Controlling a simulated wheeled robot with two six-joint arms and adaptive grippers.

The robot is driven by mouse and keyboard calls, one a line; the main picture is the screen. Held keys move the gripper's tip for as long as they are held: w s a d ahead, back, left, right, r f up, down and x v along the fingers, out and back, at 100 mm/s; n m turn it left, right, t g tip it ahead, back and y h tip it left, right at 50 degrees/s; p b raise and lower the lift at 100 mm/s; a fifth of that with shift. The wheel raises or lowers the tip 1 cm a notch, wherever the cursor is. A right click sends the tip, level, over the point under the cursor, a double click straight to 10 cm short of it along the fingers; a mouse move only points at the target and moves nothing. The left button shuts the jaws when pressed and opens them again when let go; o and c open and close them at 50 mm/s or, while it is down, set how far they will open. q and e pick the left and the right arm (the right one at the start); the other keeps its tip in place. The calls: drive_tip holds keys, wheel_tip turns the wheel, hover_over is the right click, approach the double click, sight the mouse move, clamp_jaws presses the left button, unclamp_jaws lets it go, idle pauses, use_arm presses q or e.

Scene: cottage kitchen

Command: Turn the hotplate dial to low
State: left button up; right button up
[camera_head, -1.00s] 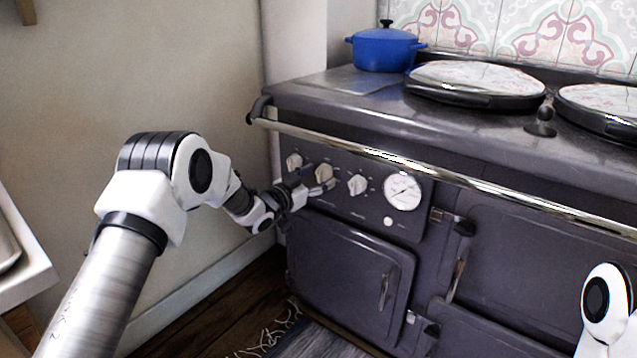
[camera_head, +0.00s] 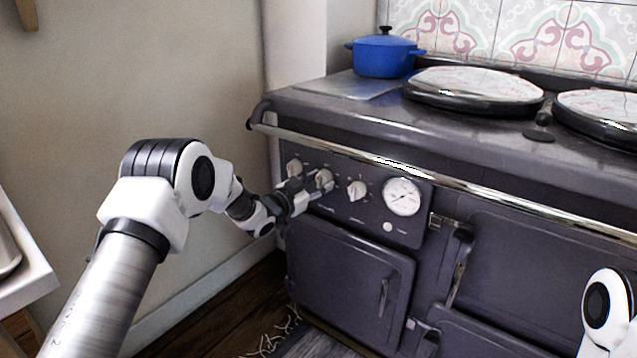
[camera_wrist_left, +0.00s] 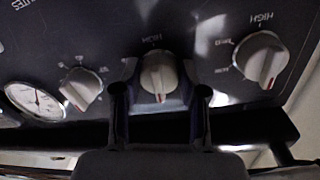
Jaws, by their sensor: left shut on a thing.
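Three pale dials sit in a row on the dark front panel of the range. My left gripper (camera_head: 318,187) is at the middle dial (camera_head: 324,178). In the left wrist view its two dark fingers (camera_wrist_left: 160,98) stand on either side of that middle dial (camera_wrist_left: 158,72), shut on it. A HIGH label shows above this dial, and its red mark points down in the picture. Its other labels are hidden or unreadable. The far-left dial (camera_head: 294,168) shows in the wrist view at right (camera_wrist_left: 262,58), with HIGH, MED and LOW marks. My right gripper is out of view.
A third dial (camera_head: 357,190) and a round gauge (camera_head: 402,196) are to the right of the gripper. A chrome rail (camera_head: 400,163) runs above the dials. A blue pot (camera_head: 384,53) stands on the range top. A wall is close on the left.

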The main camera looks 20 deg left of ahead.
use_arm(q)
drive_tip(key=m, duration=0.4)
drive_tip(key=shift+r+m, duration=0.15)
drive_tip(key=shift+m, duration=0.15)
drive_tip(key=m, duration=0.5)
drive_tip(key=shift+m, duration=0.3)
drive_tip(key=shift+r, duration=0.1)
drive_tip(key=o, duration=1.1)
drive_tip(key=shift+o, duration=0.2)
drive_tip(key=v, duration=1.2)
drive_tip(key=shift+r, duration=0.25)
